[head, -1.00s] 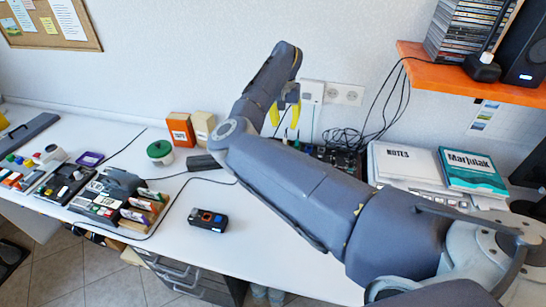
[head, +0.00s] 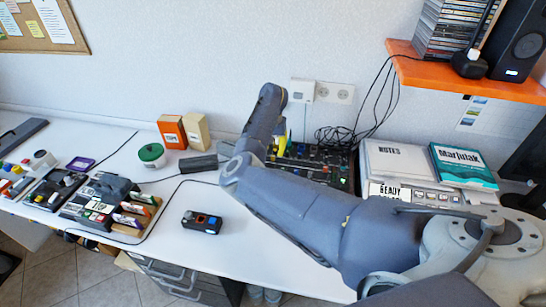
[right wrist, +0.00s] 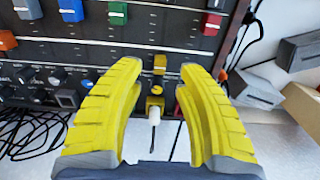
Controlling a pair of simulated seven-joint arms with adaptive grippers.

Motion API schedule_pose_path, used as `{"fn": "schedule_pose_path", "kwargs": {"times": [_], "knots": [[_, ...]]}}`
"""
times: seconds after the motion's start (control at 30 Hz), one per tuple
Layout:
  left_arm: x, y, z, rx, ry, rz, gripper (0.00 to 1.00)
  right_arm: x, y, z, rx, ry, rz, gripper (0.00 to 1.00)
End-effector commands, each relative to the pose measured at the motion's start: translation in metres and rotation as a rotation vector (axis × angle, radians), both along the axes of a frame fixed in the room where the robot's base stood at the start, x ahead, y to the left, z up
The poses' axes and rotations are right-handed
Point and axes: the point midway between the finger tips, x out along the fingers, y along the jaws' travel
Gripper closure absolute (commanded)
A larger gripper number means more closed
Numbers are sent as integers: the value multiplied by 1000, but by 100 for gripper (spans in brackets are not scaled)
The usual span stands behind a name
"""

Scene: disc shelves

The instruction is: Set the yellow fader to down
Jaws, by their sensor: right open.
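The dark mixer panel (head: 325,160) lies on the desk by the wall, partly behind my right arm. In the right wrist view the panel (right wrist: 60,52) fills the top of the picture. A small yellow fader cap (right wrist: 160,63) shows between the tips of my right gripper (right wrist: 157,75). The yellow fingers are open, one on each side of the cap, with a gap on both sides; contact cannot be seen. A yellow knob and a white plug with a cable (right wrist: 155,108) sit below the cap. In the head view the right gripper (head: 281,143) is mostly hidden by its arm.
Other caps on the panel are green (right wrist: 117,13), red (right wrist: 211,24) and orange (right wrist: 7,40).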

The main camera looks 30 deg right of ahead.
Motion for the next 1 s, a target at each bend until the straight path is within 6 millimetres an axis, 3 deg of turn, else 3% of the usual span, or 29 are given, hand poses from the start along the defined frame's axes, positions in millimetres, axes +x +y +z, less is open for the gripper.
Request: {"fn": "schedule_pose_path", "kwargs": {"times": [0.3, 0.8, 1.0], "knots": [[0, 0, 0, 0, 0, 0, 100, 0, 0, -31, -1, 1, 0, 64], [0, 0, 0, 0, 0, 0, 100, 0, 0, -37, 0, 0, 0, 64], [0, 0, 0, 0, 0, 0, 100, 0, 0, -36, 0, 0, 0, 88]]}}
